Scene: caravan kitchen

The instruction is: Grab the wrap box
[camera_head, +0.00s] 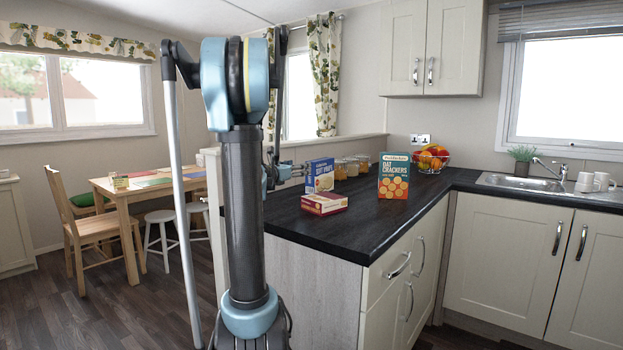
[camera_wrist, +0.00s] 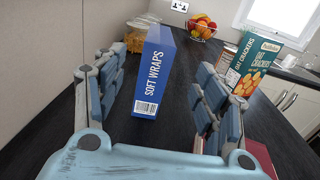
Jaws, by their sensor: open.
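The wrap box is a tall blue and white box marked "SOFT WRAPS" (camera_wrist: 153,72), standing upright on the dark countertop in the wrist view. In the head view the wrap box (camera_head: 320,174) stands near the counter's left side, behind a small red box. My gripper (camera_wrist: 158,105) is open, with one blue finger left of the wrap box and one to its right. The box stands ahead, between the lines of the two fingers, and I see no contact. In the head view my gripper (camera_head: 292,171) is just left of the box, partly hidden by my arm.
A red and yellow box (camera_head: 324,202) lies flat in front of the wrap box. An oat crackers box (camera_head: 394,176) stands to the right. Jars (camera_head: 350,166) and a fruit bowl (camera_head: 430,160) stand behind. A low wall borders the counter's back. The counter's front right is clear.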

